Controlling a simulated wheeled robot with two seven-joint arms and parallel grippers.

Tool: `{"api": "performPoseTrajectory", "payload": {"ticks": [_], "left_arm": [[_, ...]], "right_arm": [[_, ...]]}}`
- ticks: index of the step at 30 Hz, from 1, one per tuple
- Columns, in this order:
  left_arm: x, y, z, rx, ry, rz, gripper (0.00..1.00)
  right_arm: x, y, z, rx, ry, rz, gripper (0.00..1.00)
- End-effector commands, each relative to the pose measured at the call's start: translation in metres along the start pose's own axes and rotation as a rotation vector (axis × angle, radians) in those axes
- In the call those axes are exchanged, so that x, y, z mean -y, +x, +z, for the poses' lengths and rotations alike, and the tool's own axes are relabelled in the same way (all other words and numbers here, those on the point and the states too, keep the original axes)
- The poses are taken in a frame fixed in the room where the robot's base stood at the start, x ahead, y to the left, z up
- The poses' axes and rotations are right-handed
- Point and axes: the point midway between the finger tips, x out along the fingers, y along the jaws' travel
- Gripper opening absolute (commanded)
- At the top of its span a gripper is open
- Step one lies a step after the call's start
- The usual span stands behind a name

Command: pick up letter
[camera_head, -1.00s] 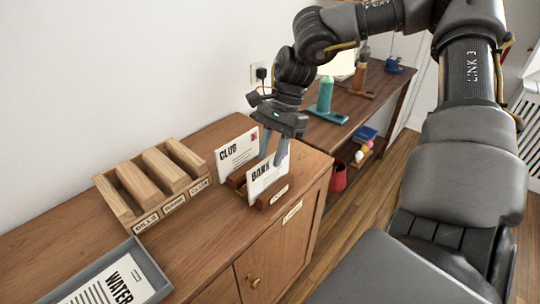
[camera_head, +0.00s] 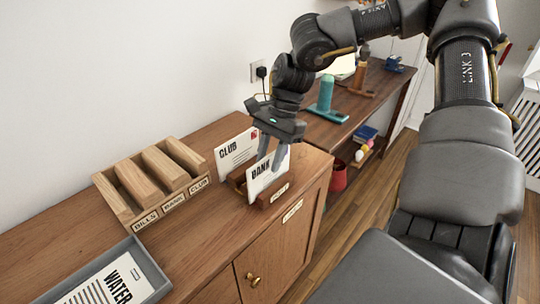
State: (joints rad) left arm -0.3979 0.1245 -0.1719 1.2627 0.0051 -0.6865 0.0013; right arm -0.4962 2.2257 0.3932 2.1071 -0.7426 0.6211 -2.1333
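The white BANK letter (camera_head: 261,183) stands upright in a small wooden holder (camera_head: 279,193) near the right end of the cabinet top. The white CLUB letter (camera_head: 231,157) stands behind it. My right gripper (camera_head: 271,160) points down at the top edge of the BANK letter. Its two fingers are apart, one seeming behind the letter and one overlapping its front; contact is unclear. The WATER letter (camera_head: 98,291) lies in a grey tray (camera_head: 151,268) at the lower left. My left gripper is not in view.
A wooden sorter (camera_head: 139,220) labelled BILLS, BANK and CLUB stands on the cabinet left of the letters. A side table (camera_head: 378,92) with a teal item (camera_head: 325,98) stands behind right. The cabinet top (camera_head: 205,225) is clear in front of the sorter.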

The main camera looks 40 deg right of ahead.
Motion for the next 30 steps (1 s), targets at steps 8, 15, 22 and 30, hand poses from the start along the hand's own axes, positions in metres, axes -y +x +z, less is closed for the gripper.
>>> {"api": "performPoseTrajectory", "payload": {"ticks": [8, 15, 22, 30], "left_arm": [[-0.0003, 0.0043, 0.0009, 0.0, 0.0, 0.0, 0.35], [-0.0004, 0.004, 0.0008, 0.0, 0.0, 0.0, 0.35], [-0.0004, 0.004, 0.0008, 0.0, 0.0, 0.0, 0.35], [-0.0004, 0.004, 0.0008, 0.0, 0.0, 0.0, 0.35]], "right_arm": [[0.0, 0.0022, -0.001, 0.0, 0.0, 0.0, 0.32], [-0.0001, 0.0018, -0.0008, 0.0, 0.0, 0.0, 0.32], [-0.0001, 0.0018, -0.0008, 0.0, 0.0, 0.0, 0.07], [-0.0001, 0.0018, -0.0008, 0.0, 0.0, 0.0, 0.0]]}}
